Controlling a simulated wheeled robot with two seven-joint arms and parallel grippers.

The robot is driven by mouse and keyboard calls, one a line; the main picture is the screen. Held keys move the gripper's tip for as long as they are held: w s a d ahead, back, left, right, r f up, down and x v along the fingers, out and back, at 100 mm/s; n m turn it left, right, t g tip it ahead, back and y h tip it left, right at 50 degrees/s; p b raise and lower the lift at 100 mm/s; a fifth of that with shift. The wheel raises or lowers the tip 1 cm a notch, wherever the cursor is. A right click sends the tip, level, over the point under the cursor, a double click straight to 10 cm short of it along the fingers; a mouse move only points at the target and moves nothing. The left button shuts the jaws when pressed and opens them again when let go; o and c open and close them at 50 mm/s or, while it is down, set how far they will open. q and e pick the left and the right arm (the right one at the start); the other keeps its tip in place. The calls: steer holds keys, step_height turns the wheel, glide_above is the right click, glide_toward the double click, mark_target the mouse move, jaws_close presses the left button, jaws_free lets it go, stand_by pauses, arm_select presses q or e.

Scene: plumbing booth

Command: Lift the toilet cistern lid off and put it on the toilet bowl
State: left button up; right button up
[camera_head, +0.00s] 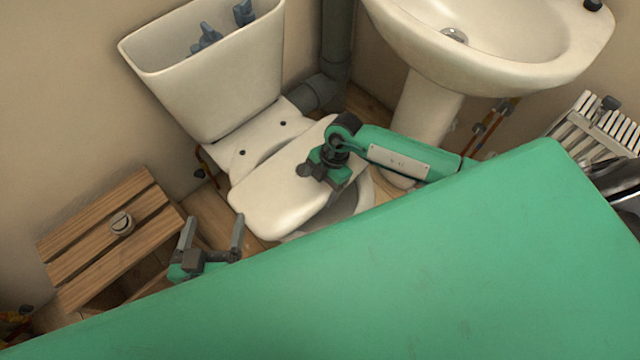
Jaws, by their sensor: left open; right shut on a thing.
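The white cistern lid (270,198) is over the toilet bowl (353,205), lying slantwise across its opening; part of the bowl shows past its lower right side. I cannot tell whether the lid touches the bowl. My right gripper (316,172) is shut on the lid near its right part and hides some of it. The cistern (222,88) stands open at the back, with blue-grey fittings (207,38) visible inside. My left gripper (212,232) is open and empty, left of the bowl and apart from the lid, its fingers pointing up in the picture.
A wooden slatted stool (95,232) with a small round metal item (122,223) on it stands at the left. A washbasin (480,60) on a pedestal (428,110) is at the upper right. A grey pipe (336,50) runs beside the cistern. A white rack (590,130) is at the right.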

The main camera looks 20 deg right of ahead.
arm_select(q)
steer(key=shift+r, duration=0.2)
arm_select(e)
steer(key=shift+w, duration=0.1)
steer(key=o, duration=2.1)
steer(key=shift+f, duration=0.25)
steer(key=shift+d+r, duration=0.2)
steer(key=shift+r, duration=0.3)
steer(key=p+v, duration=0.1)
steer(key=v, duration=0.1)
steer(key=shift+r, duration=0.3)
arm_select(q)
steer(key=shift+s+a+f+g+y+p, duration=0.35)
steer(key=shift+a+f+g, duration=0.15)
steer(key=shift+a+g, duration=0.25)
steer(key=shift+s+a+f+g+y+p, duration=0.35)
steer(key=shift+a+f+g, duration=0.2)
steer(key=shift+g, duration=0.3)
steer(key=shift+s+a+f+g+y+p, duration=0.25)
steer(key=shift+a+f+g+y+p, duration=0.2)
steer(key=shift+a+g, duration=0.3)
arm_select(e)
steer(key=shift+v, duration=5.25)
arm_select(q)
steer(key=shift+s+d, duration=0.1)
steer(key=shift+d, duration=0.05)
arm_select(e)
steer(key=shift+a, duration=0.1)
